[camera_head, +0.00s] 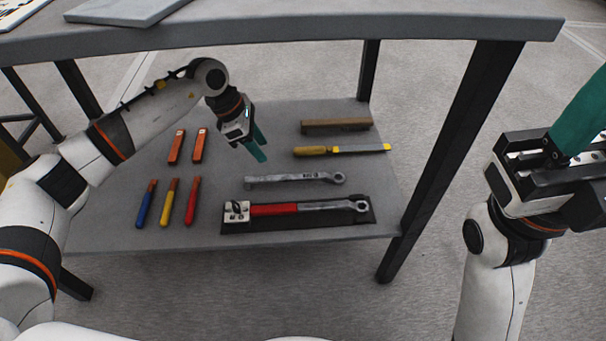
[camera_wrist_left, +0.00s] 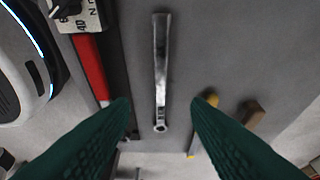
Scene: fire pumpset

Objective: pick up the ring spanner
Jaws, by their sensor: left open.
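The ring spanner (camera_head: 290,179) is a silver-grey bar with a ring at its right end, lying flat on the lower grey shelf. It also shows in the left wrist view (camera_wrist_left: 161,60), running lengthwise with its ring end between the green fingers in the picture. My left gripper (camera_head: 258,150) is open and empty, above the shelf and a little behind the spanner in the head view. It also shows in the left wrist view (camera_wrist_left: 160,115), with a finger on each side of the spanner. My right gripper (camera_head: 580,110) is at the right edge, partly cut off, away from the shelf.
A red-handled wrench (camera_head: 275,209) lies in a dark tray just in front of the spanner. A yellow-handled file (camera_head: 345,150) and a brown block (camera_head: 336,125) lie behind it. Several coloured-handled tools (camera_head: 168,202) lie to the left. The upper tabletop (camera_head: 300,27) overhangs the shelf.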

